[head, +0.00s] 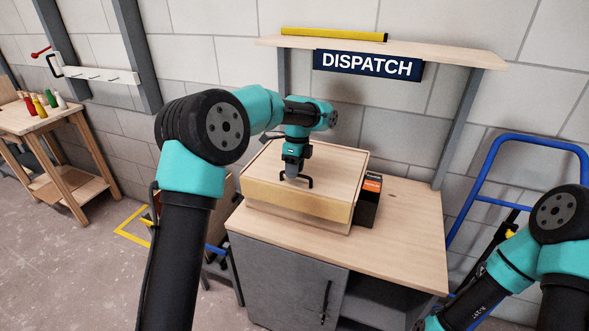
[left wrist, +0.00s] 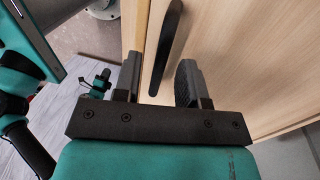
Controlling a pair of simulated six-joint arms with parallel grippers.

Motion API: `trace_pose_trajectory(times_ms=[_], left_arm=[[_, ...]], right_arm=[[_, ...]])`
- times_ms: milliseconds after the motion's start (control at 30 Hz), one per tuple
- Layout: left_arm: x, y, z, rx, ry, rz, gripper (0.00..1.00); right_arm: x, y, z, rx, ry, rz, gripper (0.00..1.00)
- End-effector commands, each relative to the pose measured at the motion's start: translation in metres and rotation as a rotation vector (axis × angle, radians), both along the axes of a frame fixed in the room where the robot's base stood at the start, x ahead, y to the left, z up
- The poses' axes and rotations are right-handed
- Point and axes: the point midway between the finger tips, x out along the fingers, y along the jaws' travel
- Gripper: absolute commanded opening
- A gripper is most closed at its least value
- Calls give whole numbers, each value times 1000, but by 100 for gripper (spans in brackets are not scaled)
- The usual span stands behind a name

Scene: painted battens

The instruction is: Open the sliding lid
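A pale wooden box (head: 300,219) stands on the dispatch bench. Its flat wooden lid (head: 335,170) covers the top, and I see no gap into the box. A black bar handle (head: 310,182) is fixed on the lid; it also shows in the left wrist view (left wrist: 167,45). My left gripper (head: 296,179) points down at the handle. In the left wrist view its fingers (left wrist: 158,82) are apart, one on each side of the handle's line, with gaps to both. A small teal and black part at the left of that view may be my right gripper (left wrist: 101,84), too small to read.
A black and orange carton (head: 368,201) stands close to the box's right side. A shelf (head: 440,50) with a yellow roll (head: 335,34) and a DISPATCH sign (head: 367,65) hangs behind. The bench top (head: 415,225) is clear at right. A blue trolley (head: 490,155) stands beyond.

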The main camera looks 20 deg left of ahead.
Motion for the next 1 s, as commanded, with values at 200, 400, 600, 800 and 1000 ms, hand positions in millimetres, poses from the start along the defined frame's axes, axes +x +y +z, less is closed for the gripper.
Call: trace_pose_trajectory(times_ms=[200, 400, 600, 800, 1000], left_arm=[[0, 0, 0, 0, 0, 0, 23], [0, 0, 0, 0, 0, 0, 4], [0, 0, 0, 0, 0, 0, 0], [0, 0, 0, 0, 0, 0, 0], [-3, -7, 1, 0, 0, -11, 0]], right_arm=[[0, 0, 0, 0, 0, 0, 0], [0, 0, 0, 0, 0, 0, 0], [0, 0, 0, 0, 0, 0, 0], [0, 0, 0, 0, 0, 0, 0], [0, 0, 0, 0, 0, 0, 0]])
